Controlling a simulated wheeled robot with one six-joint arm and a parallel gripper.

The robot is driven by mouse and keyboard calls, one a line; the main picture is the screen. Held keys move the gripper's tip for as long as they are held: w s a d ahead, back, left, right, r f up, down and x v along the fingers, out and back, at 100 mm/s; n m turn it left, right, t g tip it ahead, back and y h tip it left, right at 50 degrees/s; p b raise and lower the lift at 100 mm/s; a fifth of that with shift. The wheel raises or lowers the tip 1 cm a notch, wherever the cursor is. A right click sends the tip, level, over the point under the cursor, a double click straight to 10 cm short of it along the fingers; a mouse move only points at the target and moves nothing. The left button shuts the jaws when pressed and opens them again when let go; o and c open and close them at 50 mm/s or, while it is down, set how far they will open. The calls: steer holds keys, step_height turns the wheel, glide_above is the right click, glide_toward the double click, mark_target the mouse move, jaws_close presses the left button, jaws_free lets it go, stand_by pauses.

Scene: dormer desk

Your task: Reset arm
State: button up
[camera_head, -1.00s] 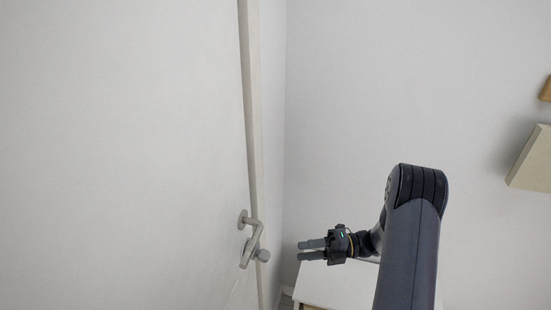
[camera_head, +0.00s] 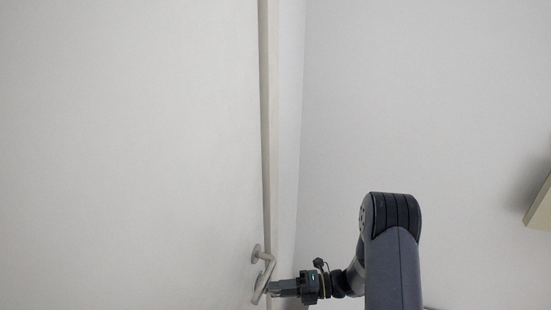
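My gripper (camera_head: 272,289) is at the lower middle of the head view, pointing left. Its fingertips reach the lower end of the grey lever handle (camera_head: 264,269) on the white door (camera_head: 130,150). The tips overlap the handle in the picture. I cannot tell whether they touch it or close around it. The fingers show as one dark block, so any gap between them is hidden.
The door's edge (camera_head: 269,130) runs upright left of the middle, beside a pale wall (camera_head: 420,100). A beige box-like object (camera_head: 540,207) is cut off at the right border. The wall area above my arm is clear.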

steer(key=n+h+b, duration=0.1)
steer(key=n, duration=0.1)
steer(key=shift+n+t, duration=0.3)
steer(key=shift+n, duration=0.1)
stand_by(0.3)
